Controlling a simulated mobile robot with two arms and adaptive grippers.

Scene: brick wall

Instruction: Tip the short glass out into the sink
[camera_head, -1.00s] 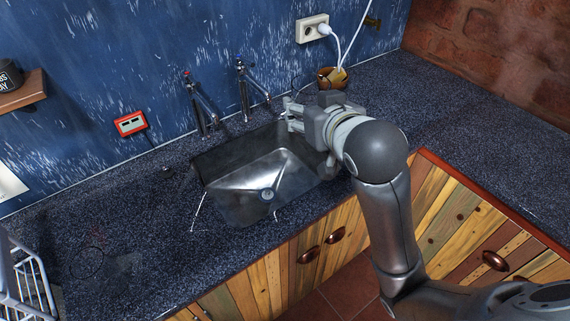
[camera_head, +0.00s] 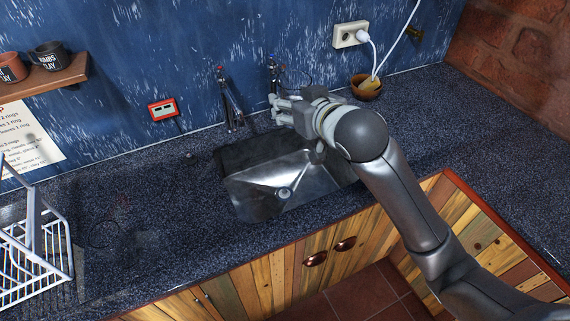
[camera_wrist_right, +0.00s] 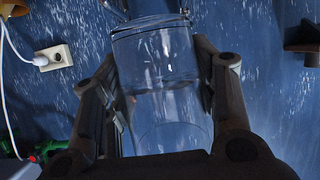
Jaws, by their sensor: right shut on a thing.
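My right gripper (camera_head: 280,108) is over the back edge of the sink (camera_head: 318,172), close in front of the right-hand tap. In the right wrist view the right gripper (camera_wrist_right: 165,75) is shut on a clear short glass (camera_wrist_right: 155,58), with one finger on each side of it. The glass cannot be made out in the head view, where the gripper hides it. The sink basin looks empty, with a round drain (camera_head: 285,193). My left gripper is not in view.
Two taps stand behind the sink, the left tap (camera_head: 229,100) and the right tap (camera_head: 273,74). A brown bowl (camera_head: 366,88) is at the back right. A white dish rack (camera_head: 35,255) stands at the left. The counter between rack and sink is clear.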

